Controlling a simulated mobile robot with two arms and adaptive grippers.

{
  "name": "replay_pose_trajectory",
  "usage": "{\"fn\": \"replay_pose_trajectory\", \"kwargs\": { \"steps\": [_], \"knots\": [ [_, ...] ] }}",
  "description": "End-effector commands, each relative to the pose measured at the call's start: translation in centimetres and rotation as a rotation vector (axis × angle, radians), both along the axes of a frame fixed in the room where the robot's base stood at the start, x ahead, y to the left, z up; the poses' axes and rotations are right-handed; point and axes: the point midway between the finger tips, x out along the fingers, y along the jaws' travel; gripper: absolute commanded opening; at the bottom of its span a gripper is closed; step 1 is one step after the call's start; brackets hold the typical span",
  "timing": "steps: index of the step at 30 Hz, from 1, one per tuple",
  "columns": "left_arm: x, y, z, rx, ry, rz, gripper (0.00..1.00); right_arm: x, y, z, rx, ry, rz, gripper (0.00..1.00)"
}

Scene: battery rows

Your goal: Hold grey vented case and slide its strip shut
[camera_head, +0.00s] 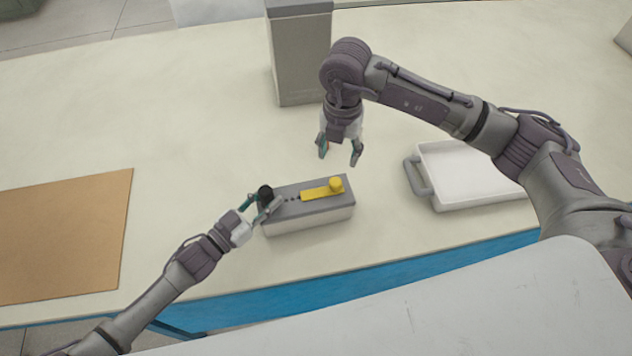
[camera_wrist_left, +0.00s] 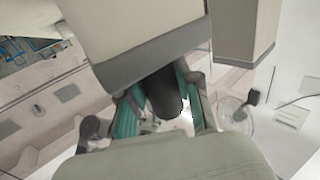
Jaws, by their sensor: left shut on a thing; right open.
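The grey vented case (camera_head: 310,219) stands on the table, with a darker grey top and a light body. Several small dark holes (camera_head: 291,199) show left of the strip, uncovered. My left gripper (camera_head: 263,203) is shut on a black knob (camera_head: 265,191) at the case's left end. In the left wrist view the black knob (camera_wrist_left: 163,95) sits between the teal fingers. My right gripper (camera_head: 339,156) is open and empty above and behind the yellow knob, apart from it.
A tall grey box (camera_head: 300,60) stands behind the case. A white tray (camera_head: 433,202) with a grey handle lies to the right. A brown board (camera_head: 70,235) lies at the left.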

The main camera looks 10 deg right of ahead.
Motion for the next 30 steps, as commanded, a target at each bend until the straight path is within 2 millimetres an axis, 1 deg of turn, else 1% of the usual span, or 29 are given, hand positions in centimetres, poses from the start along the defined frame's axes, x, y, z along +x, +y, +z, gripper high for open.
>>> {"fn": "replay_pose_trajectory", "kwargs": {
  "steps": [6, 10, 13, 17, 24, 27, 30],
  "knots": [
    [0.0, 0.0, 0.0, 0.001, 0.001, 0.0, 0.0, 0.1, 0.1, 0.7, 0.001, 0.0, 0.276, 0.58],
    [0.0, 0.0, 0.0, 0.001, 0.001, 0.001, 0.0, 0.1, 0.0, 0.7, 0.001, 0.002, 0.372, 0.58],
    [0.0, 0.0, 0.0, 0.001, 0.001, 0.0, 0.0, 0.1, 0.0, 0.0, 0.0, 0.002, 0.395, 0.58],
    [0.0, 0.0, 0.0, 0.001, 0.001, 0.0, 0.0, 0.0, 0.0, -2.0, 0.001, 0.004, 0.396, 0.58],
    [0.0, 0.0, 0.0, 0.001, 0.001, 0.0, 0.0, 0.0, 0.0, -6.9, 0.0, 0.004, 0.393, 0.58],
    [0.0, 0.0, 0.0, 0.001, 0.001, 0.0, 0.0, 0.0, 0.0, -8.6, 0.0, 0.004, 0.393, 0.58],
    [0.0, 0.0, 0.0, 0.001, 0.001, 0.0, 0.0, 0.1, 0.0, -9.8, 0.001, 0.002, 0.394, 0.58]
  ]
}}
